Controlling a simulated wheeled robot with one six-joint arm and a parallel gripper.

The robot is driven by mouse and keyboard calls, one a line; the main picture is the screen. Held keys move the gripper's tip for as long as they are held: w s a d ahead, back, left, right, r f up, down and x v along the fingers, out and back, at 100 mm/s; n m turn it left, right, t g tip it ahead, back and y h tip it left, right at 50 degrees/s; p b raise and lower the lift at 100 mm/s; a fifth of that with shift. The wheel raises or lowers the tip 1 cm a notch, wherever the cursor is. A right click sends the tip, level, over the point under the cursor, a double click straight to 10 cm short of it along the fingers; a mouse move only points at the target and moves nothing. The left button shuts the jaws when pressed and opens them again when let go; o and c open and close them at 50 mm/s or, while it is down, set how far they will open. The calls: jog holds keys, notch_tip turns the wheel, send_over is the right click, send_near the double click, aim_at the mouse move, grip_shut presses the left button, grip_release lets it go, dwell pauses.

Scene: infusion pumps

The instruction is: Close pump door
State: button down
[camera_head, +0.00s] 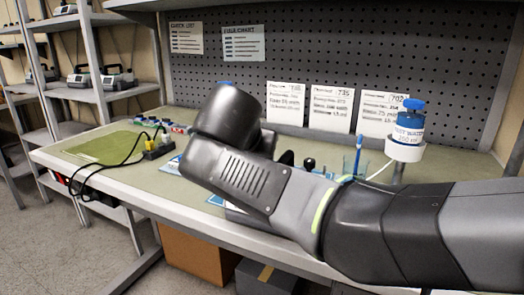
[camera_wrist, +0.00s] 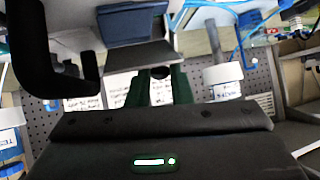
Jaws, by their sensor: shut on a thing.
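In the head view my arm and wrist cover most of the pump on the bench. Only a pale lower edge of it (camera_head: 243,216) shows below the wrist. My gripper's jaws are hidden there. In the wrist view the fingers of my gripper (camera_wrist: 160,80) are shut on a small dark round knob (camera_wrist: 160,72). A dark blue panel (camera_wrist: 132,24) and a black curved handle (camera_wrist: 55,70) stand close by, seemingly parts of the pump. I cannot tell which part is the door or how far open it is.
A bottle with a blue cap (camera_head: 407,125) stands on a post at the right. A cup (camera_head: 354,163) holds a blue stick. Black cables (camera_head: 115,163) lie near the green mat (camera_head: 108,146). Shelves with pumps (camera_head: 115,78) stand left.

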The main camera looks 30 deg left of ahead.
jog(key=c, duration=1.3)
grip_release()
jog(key=p+v, duration=0.2)
jog(key=v, duration=1.1)
jog(key=shift+s+d+r, duration=0.2)
jog(key=shift+s, duration=0.1)
